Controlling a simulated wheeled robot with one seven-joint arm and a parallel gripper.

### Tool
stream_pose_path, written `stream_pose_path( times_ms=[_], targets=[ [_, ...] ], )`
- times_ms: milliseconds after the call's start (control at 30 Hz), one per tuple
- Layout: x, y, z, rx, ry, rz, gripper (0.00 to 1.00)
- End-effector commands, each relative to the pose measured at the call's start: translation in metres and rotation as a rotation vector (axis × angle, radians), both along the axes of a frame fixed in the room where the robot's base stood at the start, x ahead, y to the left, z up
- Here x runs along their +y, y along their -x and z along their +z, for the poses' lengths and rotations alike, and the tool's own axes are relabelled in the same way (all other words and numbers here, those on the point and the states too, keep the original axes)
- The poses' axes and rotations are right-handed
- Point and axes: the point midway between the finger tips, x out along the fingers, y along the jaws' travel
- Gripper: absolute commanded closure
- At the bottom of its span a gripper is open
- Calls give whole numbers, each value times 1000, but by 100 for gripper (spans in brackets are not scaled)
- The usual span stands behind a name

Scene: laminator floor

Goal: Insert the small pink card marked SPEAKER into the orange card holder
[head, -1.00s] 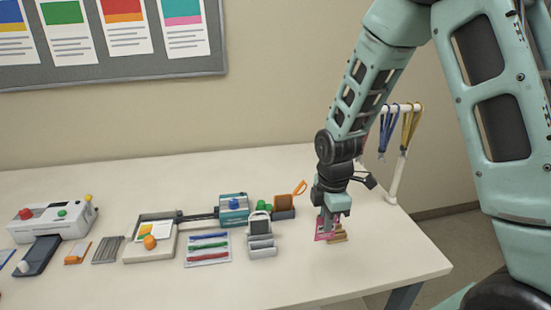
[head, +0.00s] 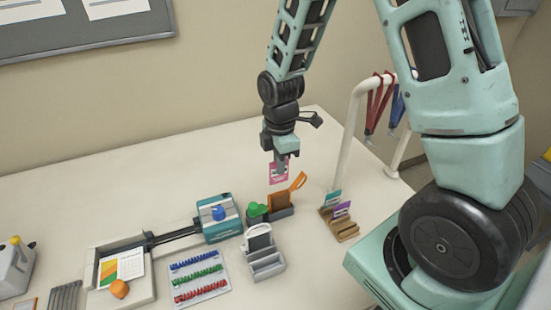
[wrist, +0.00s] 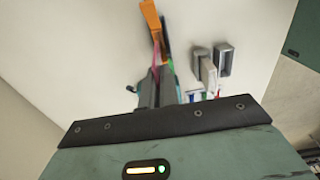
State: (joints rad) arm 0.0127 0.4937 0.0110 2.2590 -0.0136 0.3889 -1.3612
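My gripper (head: 281,160) is shut on a small pink card (head: 278,174), which hangs upright below the fingers in the head view. The card's lettering is too small to read. The orange card holder (head: 299,181) stands in a dark grey stand (head: 283,213), just below the card and slightly right of it. The card appears above the holder, but I cannot tell whether they touch. In the wrist view, the pink card (wrist: 156,45) shows as a thin edge beyond my fingers (wrist: 157,88), beside the orange holder (wrist: 152,20). The holder's opening is not clear.
A wooden rack (head: 345,232) with teal and purple cards stands to the right. A white rail (head: 354,125) with lanyards is behind it. A green object (head: 257,210), a grey stand (head: 266,266) and a teal device (head: 219,216) stand left of the holder. The back table is clear.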

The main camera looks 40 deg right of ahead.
Motion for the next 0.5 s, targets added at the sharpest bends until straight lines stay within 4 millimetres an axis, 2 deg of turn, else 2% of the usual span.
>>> stream_pose_path(
  times_ms=[500],
  targets=[
    [0,0,-24,0,0,0,100]
  ],
)
